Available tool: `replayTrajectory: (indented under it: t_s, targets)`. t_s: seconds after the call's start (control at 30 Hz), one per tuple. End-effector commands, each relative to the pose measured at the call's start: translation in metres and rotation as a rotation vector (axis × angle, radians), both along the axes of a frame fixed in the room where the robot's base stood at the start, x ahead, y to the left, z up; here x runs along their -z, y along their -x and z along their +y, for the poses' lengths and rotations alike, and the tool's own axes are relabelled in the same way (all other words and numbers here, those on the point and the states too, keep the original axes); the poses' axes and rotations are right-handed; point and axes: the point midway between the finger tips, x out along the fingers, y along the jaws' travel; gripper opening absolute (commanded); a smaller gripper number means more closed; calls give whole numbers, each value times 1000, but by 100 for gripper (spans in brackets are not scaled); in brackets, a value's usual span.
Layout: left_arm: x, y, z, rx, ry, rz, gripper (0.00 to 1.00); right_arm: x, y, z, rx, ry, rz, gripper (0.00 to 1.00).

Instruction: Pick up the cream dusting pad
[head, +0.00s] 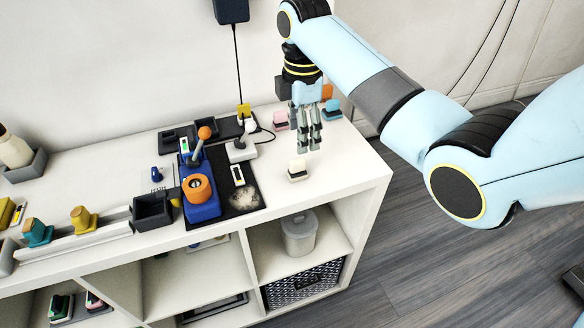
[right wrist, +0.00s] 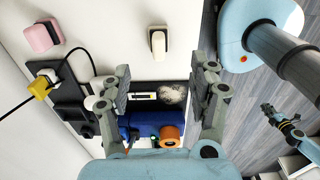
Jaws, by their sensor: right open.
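The cream dusting pad (head: 297,171), a small cream block on a dark base, stands on the white cabinet top near its right front corner. It also shows in the right wrist view (right wrist: 158,43), ahead of the fingers. My right gripper (head: 309,147) is open and empty, above and slightly behind the pad in the head view. In the right wrist view, its fingers (right wrist: 163,68) are spread wide, and the pad lies beyond their tips, roughly between them. My left gripper (right wrist: 270,110) seems to show small at the right of the wrist view; its opening is unclear.
A pink pad (head: 281,121) and a blue pad (head: 332,109) stand behind. The cabinet top is bare around the cream pad.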

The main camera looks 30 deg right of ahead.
Motion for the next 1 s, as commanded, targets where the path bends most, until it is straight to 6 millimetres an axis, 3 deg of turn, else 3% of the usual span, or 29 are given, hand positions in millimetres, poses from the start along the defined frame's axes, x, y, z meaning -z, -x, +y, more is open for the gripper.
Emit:
replayTrajectory:
  t_s: [0.2, 0.37, 0.63, 0.97, 1.0]
  targets:
    - [5, 1, 0, 0, 0, 1, 0, 38, 1, 1, 2, -1, 4, 61]
    - [6, 1, 0, 0, 0, 2, 0, 50, 0, 1, 2, -2, 3, 61]
    - [12, 2, 0, 0, 0, 3, 0, 91, -3, 5, 3, 0, 4, 61]
    - [13, 2, -1, 0, 1, 3, 0, 99, -3, 5, 3, 0, 1, 61]
    - [13, 2, -1, 0, 1, 3, 0, 99, -3, 5, 3, 0, 1, 57]
